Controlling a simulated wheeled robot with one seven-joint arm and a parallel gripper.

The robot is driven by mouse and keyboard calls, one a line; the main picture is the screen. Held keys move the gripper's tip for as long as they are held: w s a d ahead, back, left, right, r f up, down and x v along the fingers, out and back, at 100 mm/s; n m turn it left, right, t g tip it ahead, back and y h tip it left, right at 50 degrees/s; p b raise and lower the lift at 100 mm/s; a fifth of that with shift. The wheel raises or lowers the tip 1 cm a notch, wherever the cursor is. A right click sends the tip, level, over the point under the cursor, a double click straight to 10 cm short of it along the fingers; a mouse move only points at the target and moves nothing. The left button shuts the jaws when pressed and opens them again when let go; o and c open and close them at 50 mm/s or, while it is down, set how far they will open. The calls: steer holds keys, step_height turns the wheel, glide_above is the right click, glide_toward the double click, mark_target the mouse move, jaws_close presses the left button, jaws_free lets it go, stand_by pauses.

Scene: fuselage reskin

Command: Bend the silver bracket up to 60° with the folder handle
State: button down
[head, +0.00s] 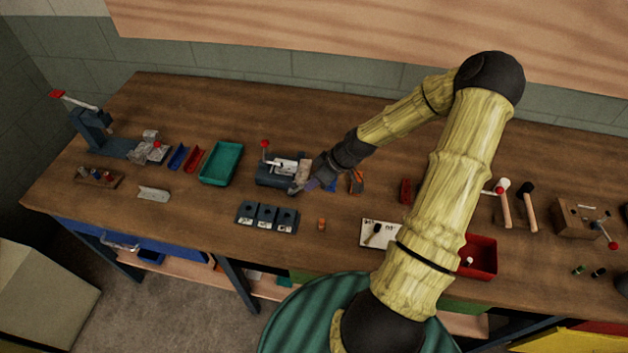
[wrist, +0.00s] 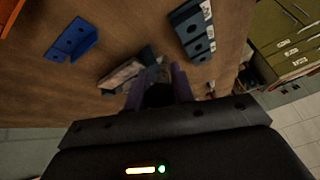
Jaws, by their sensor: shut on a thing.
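The folder (head: 268,178) is a small dark blue-grey bench tool at mid-table, with a red-knobbed lever (head: 265,146) standing up. A pale silver piece (head: 284,166), seemingly the silver bracket, lies on it; its bend angle is too small to read. In the wrist view the folder's pale top (wrist: 120,76) shows just beyond my fingers. My gripper (head: 298,188) is low at the folder's front right corner. Its purple fingers (wrist: 158,92) are shut on a dark part, seemingly the folder handle, mostly hidden between them.
A dark block with three labelled slots (head: 267,217) stands just in front. A green tray (head: 220,163) and red and blue brackets (head: 186,158) lie left; a loose silver channel (head: 153,194) lies farther left. A blue bracket (head: 331,185) lies close right of my gripper.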

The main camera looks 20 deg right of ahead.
steer(key=c, duration=1.2)
jaws_free()
steer(key=shift+w+d, duration=0.1)
steer(key=shift+d+r, duration=0.3)
steer(key=shift+r, duration=0.2)
steer(key=v, duration=1.6)
steer(key=shift+s+b, duration=0.3)
steer(key=shift+b, duration=0.15)
steer(key=shift+a, duration=0.1)
